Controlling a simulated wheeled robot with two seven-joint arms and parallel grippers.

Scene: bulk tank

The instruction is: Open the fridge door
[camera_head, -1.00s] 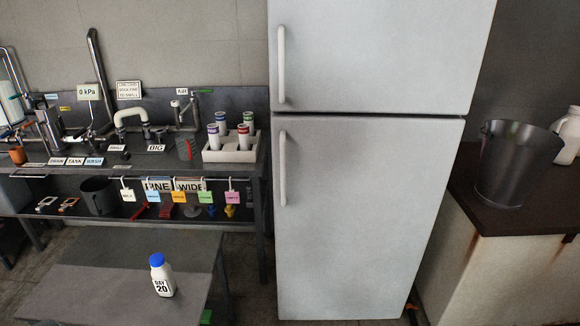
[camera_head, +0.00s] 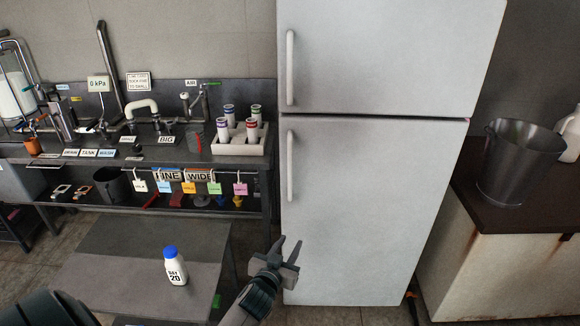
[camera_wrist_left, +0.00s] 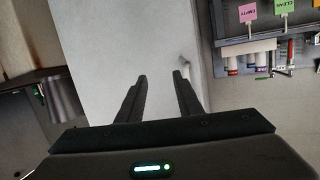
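The white fridge (camera_head: 360,220) stands upright in the middle of the head view, with an upper and a lower door, both shut. The upper door has a vertical handle (camera_head: 291,68) and the lower door has a vertical handle (camera_head: 291,166), both on the left edge. My left gripper (camera_head: 288,247) is open and empty, below the lower handle and apart from it. In the left wrist view the open fingers (camera_wrist_left: 160,82) point toward the fridge front (camera_wrist_left: 130,50), with a handle (camera_wrist_left: 187,70) near the right finger. My right gripper is not in view.
A low table (camera_head: 120,262) with a bottle (camera_head: 175,266) stands at front left. Behind it is a workbench (camera_head: 60,158) with a tray (camera_head: 212,147) of canisters. A dark bucket (camera_head: 518,160) stands on the counter (camera_head: 505,222) right of the fridge.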

